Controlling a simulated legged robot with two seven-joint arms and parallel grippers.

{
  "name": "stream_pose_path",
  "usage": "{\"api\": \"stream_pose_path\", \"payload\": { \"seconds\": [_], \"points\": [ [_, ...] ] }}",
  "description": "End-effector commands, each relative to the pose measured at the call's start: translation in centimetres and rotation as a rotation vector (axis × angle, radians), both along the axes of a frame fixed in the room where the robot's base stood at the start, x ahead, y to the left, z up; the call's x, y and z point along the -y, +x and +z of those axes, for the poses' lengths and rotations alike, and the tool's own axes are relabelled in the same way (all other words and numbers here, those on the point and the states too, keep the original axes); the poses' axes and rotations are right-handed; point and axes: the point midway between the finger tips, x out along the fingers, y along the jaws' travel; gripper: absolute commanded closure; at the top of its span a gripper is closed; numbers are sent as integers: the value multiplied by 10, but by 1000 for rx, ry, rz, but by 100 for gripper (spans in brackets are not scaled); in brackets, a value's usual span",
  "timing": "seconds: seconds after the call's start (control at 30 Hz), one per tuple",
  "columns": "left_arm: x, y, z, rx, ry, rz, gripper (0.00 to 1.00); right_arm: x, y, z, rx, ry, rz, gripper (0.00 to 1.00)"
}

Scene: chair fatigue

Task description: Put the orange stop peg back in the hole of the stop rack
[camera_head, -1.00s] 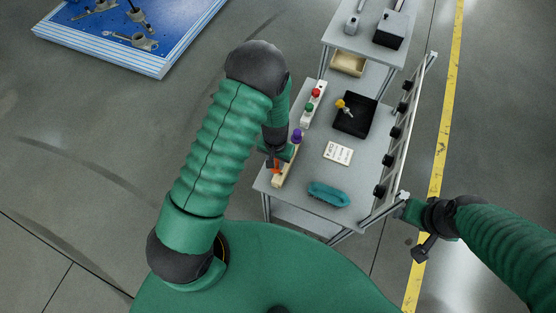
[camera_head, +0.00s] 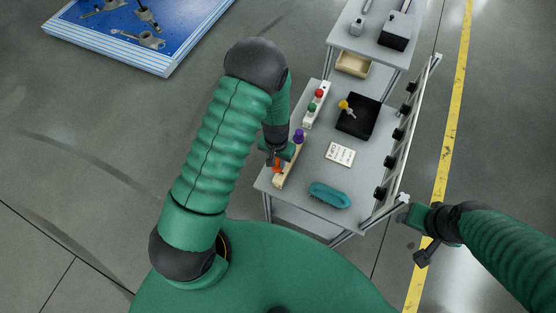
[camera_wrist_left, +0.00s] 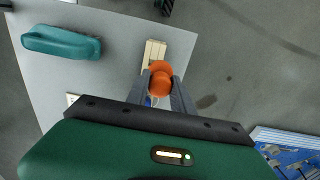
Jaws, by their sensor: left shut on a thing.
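The orange stop peg (camera_wrist_left: 160,80) is between the fingers of my left gripper (camera_wrist_left: 160,98) in the left wrist view. In the head view the left gripper (camera_head: 274,163) is at the left edge of the table, with the orange peg (camera_head: 277,167) just showing below it. The pale wooden stop rack (camera_head: 291,170) lies under and beside the peg, and its end (camera_wrist_left: 155,50) shows in the left wrist view. A purple knob (camera_head: 298,135) stands at the rack's far end. The peg's lower end and the hole are hidden. My right gripper (camera_head: 424,250) is off the table's right side; its jaw opening is unclear.
On the grey table (camera_head: 312,170) are a teal object (camera_head: 329,194), a white card (camera_head: 340,153), a black tray (camera_head: 358,118) holding a yellow-tagged item, and a white box with red and green buttons (camera_head: 315,106). A rail with black knobs (camera_head: 396,134) runs along the right edge.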

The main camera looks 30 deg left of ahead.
Motion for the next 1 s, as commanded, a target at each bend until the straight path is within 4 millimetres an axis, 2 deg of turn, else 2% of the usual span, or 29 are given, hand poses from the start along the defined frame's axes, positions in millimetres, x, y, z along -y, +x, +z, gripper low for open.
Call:
{"api": "stream_pose_path", "payload": {
  "seconds": [0.47, 0.8, 1.0],
  "points": [
    [-4, 0, -1, 0, -5, -2, 100, 0, 0, 0, 0, 0, -1, 47],
    [7, 0, 0, 1, 7, -2, 100, 0, 0, 3, 0, 0, -1, 47],
    [6, 0, 0, 1, 7, -1, 100, 0, 0, 3, 0, 0, -1, 47]
  ]
}}
